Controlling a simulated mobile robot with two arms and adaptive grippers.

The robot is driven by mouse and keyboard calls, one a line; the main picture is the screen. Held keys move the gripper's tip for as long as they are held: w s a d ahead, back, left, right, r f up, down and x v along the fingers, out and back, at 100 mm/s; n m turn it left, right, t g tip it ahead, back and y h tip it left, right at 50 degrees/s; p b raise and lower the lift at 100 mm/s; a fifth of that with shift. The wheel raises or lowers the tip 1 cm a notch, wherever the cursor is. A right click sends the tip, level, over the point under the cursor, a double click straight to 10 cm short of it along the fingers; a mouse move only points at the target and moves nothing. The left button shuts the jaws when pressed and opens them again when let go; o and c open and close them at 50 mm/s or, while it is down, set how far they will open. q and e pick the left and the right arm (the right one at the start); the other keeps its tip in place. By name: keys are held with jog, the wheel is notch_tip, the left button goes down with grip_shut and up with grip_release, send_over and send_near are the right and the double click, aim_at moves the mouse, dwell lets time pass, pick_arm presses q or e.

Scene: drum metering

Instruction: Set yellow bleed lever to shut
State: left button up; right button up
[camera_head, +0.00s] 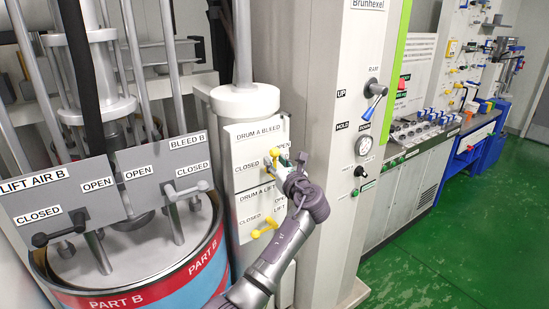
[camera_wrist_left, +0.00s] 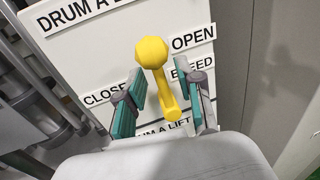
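The yellow bleed lever (camera_head: 274,153) is on the white DRUM A BLEED plate (camera_head: 243,147), between the CLOSED label on the left and the OPEN label on the right. In the left wrist view the lever (camera_wrist_left: 153,52) has a round knob, with its handle running down and slightly right. My left gripper (camera_head: 285,166) is at the lever. In the wrist view its two teal-padded fingers (camera_wrist_left: 167,85) are apart, one on each side of the handle, with gaps visible. The gripper partly hides the lever in the head view. My right gripper is not in view.
A second yellow lever (camera_head: 265,227) is on the DRUM A LIFT plate just below. Grey panels with a black lever (camera_head: 60,232) and a grey lever (camera_head: 187,190) stand left, above the PART B drum (camera_head: 180,287). A column with a blue-handled lever (camera_head: 374,90) stands right.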

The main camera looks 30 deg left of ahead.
pick_arm(q)
jog(key=shift+w+a, duration=0.35)
jog(key=shift+a, duration=0.15)
grip_shut()
